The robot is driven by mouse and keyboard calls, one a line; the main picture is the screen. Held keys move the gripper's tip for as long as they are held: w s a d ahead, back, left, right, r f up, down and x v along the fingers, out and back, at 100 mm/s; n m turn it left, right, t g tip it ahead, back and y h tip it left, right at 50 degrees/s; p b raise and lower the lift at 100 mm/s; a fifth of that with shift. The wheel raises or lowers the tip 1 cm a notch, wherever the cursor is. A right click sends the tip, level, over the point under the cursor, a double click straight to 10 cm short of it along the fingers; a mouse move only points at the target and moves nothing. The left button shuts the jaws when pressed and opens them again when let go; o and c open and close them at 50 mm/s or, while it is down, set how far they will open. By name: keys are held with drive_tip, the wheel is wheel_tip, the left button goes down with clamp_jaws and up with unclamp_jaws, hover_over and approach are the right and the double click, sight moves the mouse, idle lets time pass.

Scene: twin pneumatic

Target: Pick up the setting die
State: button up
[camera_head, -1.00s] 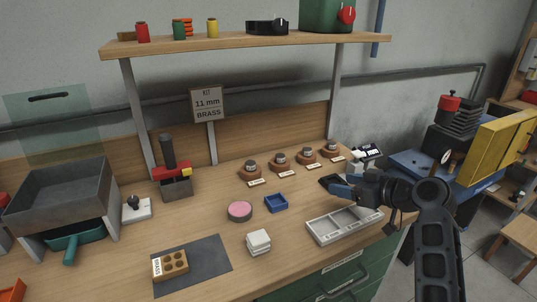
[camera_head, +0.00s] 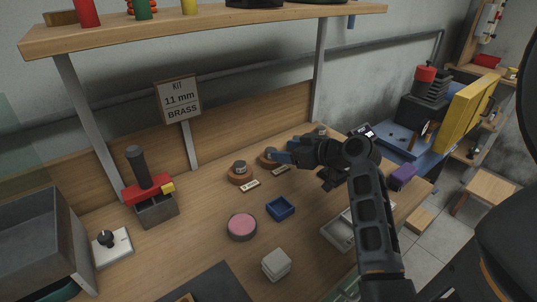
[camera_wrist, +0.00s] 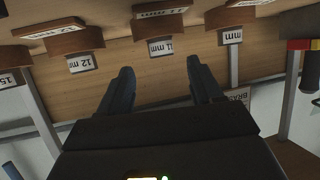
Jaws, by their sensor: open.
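Several setting dies stand in a row on round brown wooden bases, each with a size label. In the wrist view, the die marked 11 mm (camera_wrist: 161,48) stands ahead of my gripper (camera_wrist: 159,68), roughly in line with the gap between the fingers. A die marked 12 mm (camera_wrist: 80,63) is to its left and another die (camera_wrist: 231,37) to its right. In the head view, the fingers of my gripper (camera_head: 284,152) are open beside the second die from the left (camera_head: 269,153). The leftmost die (camera_head: 239,166) is clear; my arm hides others.
A sign (camera_head: 178,100) reads KIT 11 mm BRASS. A pink round pad (camera_head: 241,226), a blue tray (camera_head: 281,209) and a white stack (camera_head: 276,264) sit in front. A red-handled press (camera_head: 148,190) is left. A shelf (camera_head: 200,32) hangs above the bench.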

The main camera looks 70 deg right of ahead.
sight(271, 150)
drive_tip(key=p+x, duration=0.1)
drive_tip(key=x, duration=0.4)
drive_tip(key=shift+a+r, duration=0.1)
drive_tip(key=shift+c, duration=0.2)
clamp_jaws()
